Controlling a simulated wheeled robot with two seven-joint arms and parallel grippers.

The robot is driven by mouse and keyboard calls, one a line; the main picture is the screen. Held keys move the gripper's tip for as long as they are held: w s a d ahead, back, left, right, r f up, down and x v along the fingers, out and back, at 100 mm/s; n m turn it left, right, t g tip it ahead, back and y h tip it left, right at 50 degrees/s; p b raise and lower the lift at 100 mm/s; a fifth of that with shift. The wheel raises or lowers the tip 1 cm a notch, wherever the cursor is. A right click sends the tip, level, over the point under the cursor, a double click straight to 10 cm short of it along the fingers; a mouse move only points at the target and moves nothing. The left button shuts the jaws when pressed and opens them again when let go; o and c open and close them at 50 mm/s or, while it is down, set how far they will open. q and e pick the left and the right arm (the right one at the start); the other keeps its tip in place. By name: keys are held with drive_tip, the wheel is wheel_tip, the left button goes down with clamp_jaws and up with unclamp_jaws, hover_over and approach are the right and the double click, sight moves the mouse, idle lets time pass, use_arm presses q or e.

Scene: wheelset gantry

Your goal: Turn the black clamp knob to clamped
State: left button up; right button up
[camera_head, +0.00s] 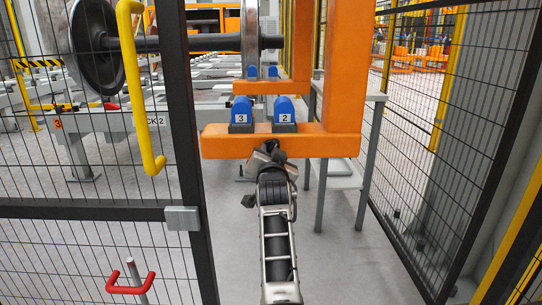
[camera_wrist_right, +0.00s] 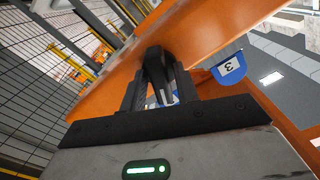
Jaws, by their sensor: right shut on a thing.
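My right gripper (camera_head: 270,153) reaches up to the front lower edge of the orange beam (camera_head: 222,143). Its fingers also show in the right wrist view (camera_wrist_right: 158,80). They are shut on the black clamp knob (camera_wrist_right: 156,62), a dark piece against the beam's orange face. In the head view the knob is mostly hidden by the gripper, with only a small dark part (camera_head: 279,155) showing. I cannot tell which way the knob is turned. Blue blocks labelled 3 (camera_head: 241,112) and 2 (camera_head: 284,111) sit on the beam just above. My left gripper is not in view.
A mesh gate with a yellow handle (camera_head: 130,70) stands at left; a red handle (camera_head: 131,284) is low in front. Mesh fencing (camera_head: 450,150) runs along the right. A grey stand (camera_head: 370,150) is behind the beam. A wheelset (camera_head: 100,45) is at upper left.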

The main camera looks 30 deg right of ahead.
use_arm(q)
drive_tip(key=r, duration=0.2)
drive_tip(key=p, duration=0.1)
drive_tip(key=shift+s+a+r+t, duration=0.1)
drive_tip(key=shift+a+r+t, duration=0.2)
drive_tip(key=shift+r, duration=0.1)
use_arm(e)
drive_tip(key=m, duration=0.4)
clamp_jaws()
drive_tip(key=o, duration=0.7)
unclamp_jaws()
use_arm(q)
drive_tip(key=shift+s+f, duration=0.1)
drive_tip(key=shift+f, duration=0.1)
